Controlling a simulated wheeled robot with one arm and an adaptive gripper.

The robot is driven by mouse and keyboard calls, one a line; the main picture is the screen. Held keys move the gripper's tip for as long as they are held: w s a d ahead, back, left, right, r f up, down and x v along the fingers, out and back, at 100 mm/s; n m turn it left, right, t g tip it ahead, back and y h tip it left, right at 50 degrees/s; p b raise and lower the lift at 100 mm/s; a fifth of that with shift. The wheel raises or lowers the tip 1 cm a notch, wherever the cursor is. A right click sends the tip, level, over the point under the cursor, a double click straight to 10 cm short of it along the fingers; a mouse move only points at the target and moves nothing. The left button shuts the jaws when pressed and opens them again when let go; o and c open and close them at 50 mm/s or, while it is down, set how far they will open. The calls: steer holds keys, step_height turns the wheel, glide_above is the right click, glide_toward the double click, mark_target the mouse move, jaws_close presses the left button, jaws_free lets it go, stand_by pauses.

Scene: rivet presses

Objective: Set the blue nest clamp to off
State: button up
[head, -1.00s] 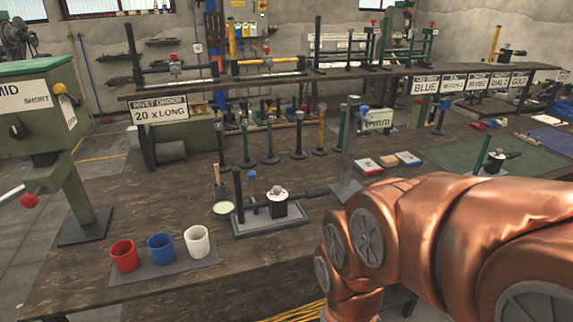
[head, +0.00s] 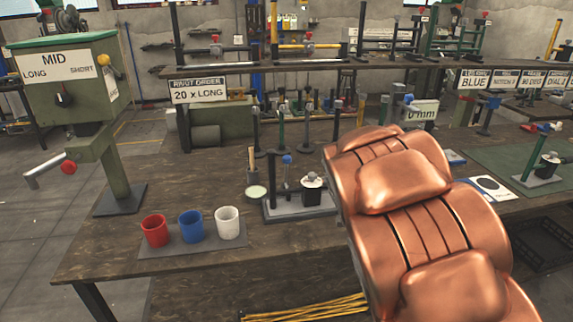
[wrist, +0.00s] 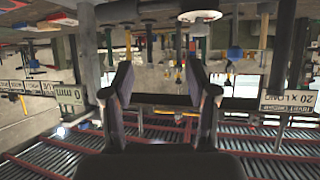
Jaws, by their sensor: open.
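On the near bench a small dark fixture (head: 300,206) on a grey plate carries an upright rod with a blue knob (head: 287,160). A black block with a pale round top (head: 312,181) stands beside it. I take the blue-knobbed part for the blue nest clamp, but other blue-topped parts show and no label confirms it. My copper arm crosses the lower right of the head view, just right of this fixture. My gripper (wrist: 159,75) shows only in the wrist view, where the scene appears upside down. Its two fingers are apart with nothing between them.
Red (head: 154,230), blue (head: 190,226) and white (head: 228,222) cups stand on a grey mat at the front. A green press (head: 112,150) stands left. Several upright posts stand behind the fixture.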

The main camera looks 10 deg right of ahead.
mark_target(289, 161)
steer(key=shift+w+a+f+n+t+y+b, duration=0.15)
steer(key=shift+w+a+f+n+t+y, duration=0.3)
steer(key=shift+w+a+t+y, duration=1.9)
steer(key=shift+w+a+f+n+g+h+b, duration=0.15)
steer(key=shift+w+a+f+n+g, duration=0.75)
steer(key=shift+w, duration=3.25)
steer(key=shift+w+a+r+n+t+y+b, duration=0.1)
steer(key=shift+w+a+t+y, duration=1.2)
steer(key=shift+w+a, duration=1.45)
steer(key=shift+w+d, duration=0.5)
steer(key=shift+d, duration=0.05)
steer(key=shift+c, duration=0.4)
jaws_close()
